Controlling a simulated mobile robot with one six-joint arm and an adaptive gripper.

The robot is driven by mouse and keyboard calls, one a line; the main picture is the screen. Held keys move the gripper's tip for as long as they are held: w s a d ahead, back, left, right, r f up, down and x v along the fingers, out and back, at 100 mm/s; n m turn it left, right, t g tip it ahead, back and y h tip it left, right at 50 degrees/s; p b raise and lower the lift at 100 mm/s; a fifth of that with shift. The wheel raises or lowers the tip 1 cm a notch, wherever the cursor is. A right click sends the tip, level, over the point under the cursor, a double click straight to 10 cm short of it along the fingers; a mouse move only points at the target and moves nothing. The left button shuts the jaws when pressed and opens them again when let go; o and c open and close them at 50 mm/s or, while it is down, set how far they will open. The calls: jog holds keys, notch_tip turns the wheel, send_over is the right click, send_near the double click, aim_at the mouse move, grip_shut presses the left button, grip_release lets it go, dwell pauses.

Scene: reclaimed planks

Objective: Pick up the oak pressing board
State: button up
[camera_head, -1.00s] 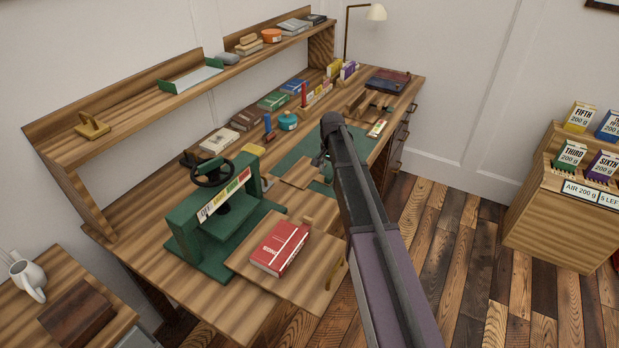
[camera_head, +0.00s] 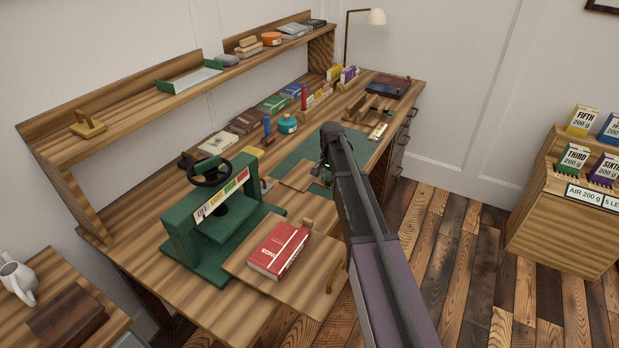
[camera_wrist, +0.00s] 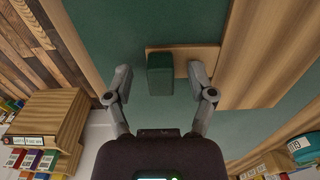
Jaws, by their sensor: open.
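A small flat wooden board, which looks like the oak pressing board (camera_head: 300,176), lies on the green mat (camera_head: 291,154) on the bench. In the wrist view a wooden board (camera_wrist: 208,54) shows over the green mat, with a green block (camera_wrist: 160,76) at its near end. I cannot tell whether the block is fixed to it. My gripper (camera_wrist: 158,76) is open, its fingers on either side of the green block with gaps; the right finger overlaps the board in the picture. In the head view my arm hides most of the gripper.
A green press (camera_head: 212,215) stands at the bench's near left. Beside it a larger board (camera_head: 318,262) with a handle carries a red book (camera_head: 279,249). A shelf (camera_head: 150,95) runs behind. A wooden rack (camera_wrist: 40,115) of packets shows left in the wrist view.

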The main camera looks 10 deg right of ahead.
grip_shut()
jog(key=shift+r, duration=0.15)
dwell(0.4)
notch_tip(320, 180, up, 4)
jog(key=p, duration=0.4)
jog(key=shift+f, duration=0.25)
jog(key=s+r+p, duration=0.1)
jog(key=s, duration=1.5)
jog(key=shift+d, duration=0.2)
